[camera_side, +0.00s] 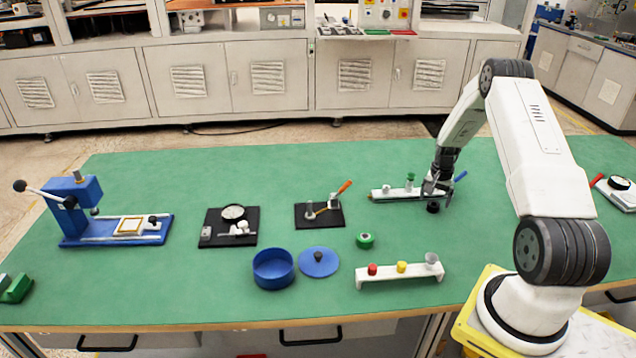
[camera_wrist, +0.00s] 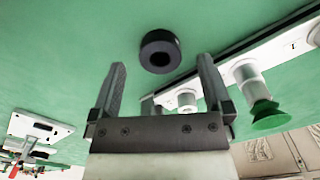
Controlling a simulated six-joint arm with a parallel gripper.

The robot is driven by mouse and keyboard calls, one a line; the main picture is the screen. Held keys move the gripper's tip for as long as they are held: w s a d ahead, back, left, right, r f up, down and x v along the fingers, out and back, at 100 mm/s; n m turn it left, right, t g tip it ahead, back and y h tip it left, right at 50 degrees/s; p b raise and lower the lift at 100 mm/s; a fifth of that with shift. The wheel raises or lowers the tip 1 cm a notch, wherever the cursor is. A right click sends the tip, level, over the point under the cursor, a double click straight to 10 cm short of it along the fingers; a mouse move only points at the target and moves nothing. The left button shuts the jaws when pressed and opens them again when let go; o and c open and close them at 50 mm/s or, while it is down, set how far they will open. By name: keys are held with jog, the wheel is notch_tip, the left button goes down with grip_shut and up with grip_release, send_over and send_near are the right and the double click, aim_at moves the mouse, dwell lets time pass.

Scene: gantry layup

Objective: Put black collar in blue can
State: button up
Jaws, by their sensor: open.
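The black collar (camera_side: 433,207) lies on the green table beside a white rack, right of the picture's middle. In the wrist view the collar (camera_wrist: 160,52) is a thick black ring just beyond the fingertips. My gripper (camera_side: 437,190) is above and close to the collar; in the wrist view my gripper (camera_wrist: 160,72) is open, its two fingers apart with nothing between them. The blue can (camera_side: 273,269) stands open-topped near the front middle of the table. A round blue lid with a dark knob (camera_side: 318,262) lies on the table next to it.
The white rack (camera_side: 391,194) with small fittings stands close by my gripper. A second white rack (camera_side: 400,277) with coloured caps and a green ring (camera_side: 365,240) lie right of the lid. Black plates (camera_side: 229,227) and a blue press (camera_side: 110,229) stand further left.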

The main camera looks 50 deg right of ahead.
jog(key=shift+f, duration=1.05)
grip_shut()
jog(key=shift+r, duration=0.15)
jog(key=shift+d+r, duration=0.1)
jog(key=shift+r, duration=0.7)
jog(key=s+a+r, duration=0.9)
jog(key=a+r, duration=0.1)
jog(key=r, duration=0.1)
jog(key=shift+s, duration=0.35)
